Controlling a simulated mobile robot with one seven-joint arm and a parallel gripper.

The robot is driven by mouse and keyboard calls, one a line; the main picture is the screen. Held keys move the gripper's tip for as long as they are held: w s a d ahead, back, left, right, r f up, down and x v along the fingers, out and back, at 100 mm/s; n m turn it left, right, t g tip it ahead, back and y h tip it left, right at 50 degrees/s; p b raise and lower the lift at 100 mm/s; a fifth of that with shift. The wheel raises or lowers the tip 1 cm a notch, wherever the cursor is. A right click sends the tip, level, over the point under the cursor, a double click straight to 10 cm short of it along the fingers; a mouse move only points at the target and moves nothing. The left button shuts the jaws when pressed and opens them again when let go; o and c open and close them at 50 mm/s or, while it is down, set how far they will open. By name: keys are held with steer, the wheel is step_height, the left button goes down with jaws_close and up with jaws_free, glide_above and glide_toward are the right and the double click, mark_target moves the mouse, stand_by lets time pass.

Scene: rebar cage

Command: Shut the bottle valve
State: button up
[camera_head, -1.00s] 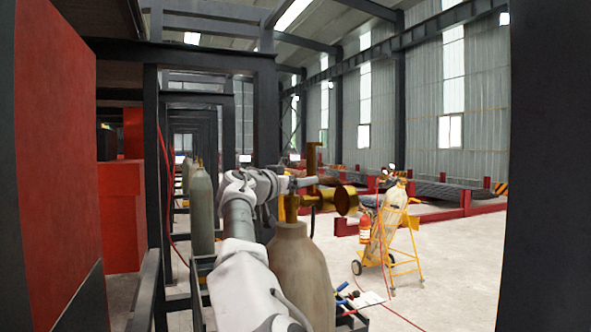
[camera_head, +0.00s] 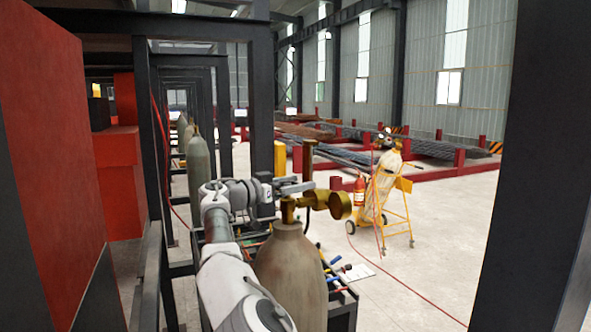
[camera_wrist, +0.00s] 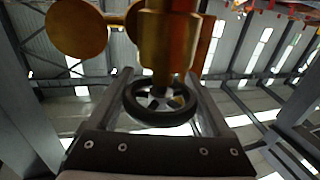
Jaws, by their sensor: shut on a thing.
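The grey-beige gas bottle (camera_head: 291,275) stands upright in front of me, at the lower middle of the head view. Its brass valve (camera_head: 308,165) rises from the neck, with a round brass part (camera_head: 340,206) to the right. The wrist view shows the brass valve body (camera_wrist: 169,45) from close up and a dark spoked handwheel (camera_wrist: 160,102). My gripper (camera_wrist: 158,76) has one finger on each side of the handwheel and is shut on it. In the head view my gripper (camera_head: 296,187) is at the valve, where the handwheel cannot be made out.
A dark post (camera_head: 535,150) stands close on the right, and a large red panel (camera_head: 50,150) close on the left. A yellow trolley (camera_head: 397,205) with another bottle stands beyond on open floor. Tools and a sheet (camera_head: 357,272) lie right of the bottle.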

steer(key=shift+d+m+g+h+p, duration=0.1)
steer(key=shift+m+g+h+p, duration=0.25)
steer(key=shift+p, duration=0.25)
steer(key=o, duration=1.2)
steer(key=shift+c, duration=0.2)
steer(key=v, duration=1.7)
steer(key=shift+s, duration=0.2)
